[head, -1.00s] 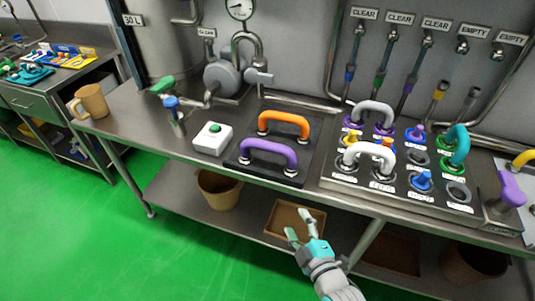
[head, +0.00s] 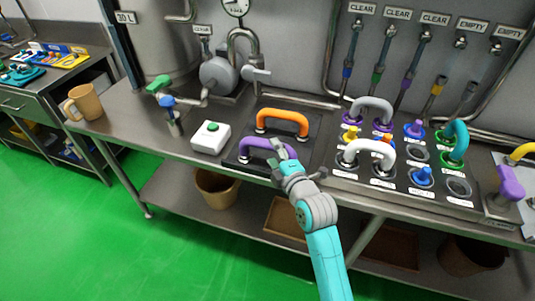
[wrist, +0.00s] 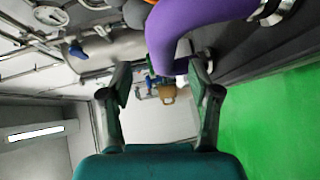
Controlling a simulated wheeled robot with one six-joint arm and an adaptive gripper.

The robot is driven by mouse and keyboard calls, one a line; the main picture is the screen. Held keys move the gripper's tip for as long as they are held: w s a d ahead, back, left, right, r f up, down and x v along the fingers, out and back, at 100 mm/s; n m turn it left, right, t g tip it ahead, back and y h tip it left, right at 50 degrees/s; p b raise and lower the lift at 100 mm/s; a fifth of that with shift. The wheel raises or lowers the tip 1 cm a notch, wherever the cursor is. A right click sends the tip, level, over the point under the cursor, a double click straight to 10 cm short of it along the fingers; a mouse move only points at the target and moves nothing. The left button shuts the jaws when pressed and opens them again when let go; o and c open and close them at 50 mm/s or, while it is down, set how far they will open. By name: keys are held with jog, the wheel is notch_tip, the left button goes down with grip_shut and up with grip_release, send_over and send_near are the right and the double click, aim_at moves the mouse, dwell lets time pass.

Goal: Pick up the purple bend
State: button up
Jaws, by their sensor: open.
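The purple bend (head: 258,146) is a U-shaped pipe piece on a black mat (head: 313,131) on the steel bench, in front of the orange bend (head: 283,120). My gripper (head: 284,156) is at the bend's right part in the head view and hides some of it. In the wrist view the purple bend (wrist: 185,32) is large, its curved end reaching down toward the space between the open fingers of my gripper (wrist: 160,80). The fingers stand apart. I cannot tell whether either finger touches the bend.
A white box with a green button (head: 210,137) stands left of the mat. A panel (head: 327,183) with white, grey and teal bends and several plugs is to the right. Pipes and a pump (head: 219,75) are behind. A mug (head: 84,103) is at the far left.

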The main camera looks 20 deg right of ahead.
aim_at(270, 148)
jog(key=shift+w+a+f, duration=0.1)
jog(key=shift+w+f, duration=0.1)
jog(key=shift+w, duration=0.75)
jog(key=shift+w+a+f, duration=0.1)
jog(key=shift+w+f, duration=0.1)
jog(key=shift+w, duration=0.75)
jog(key=shift+w+f, duration=0.2)
jog(key=shift+w, duration=0.75)
jog(key=shift+c, duration=0.3)
jog(key=shift+r, duration=0.1)
grip_shut()
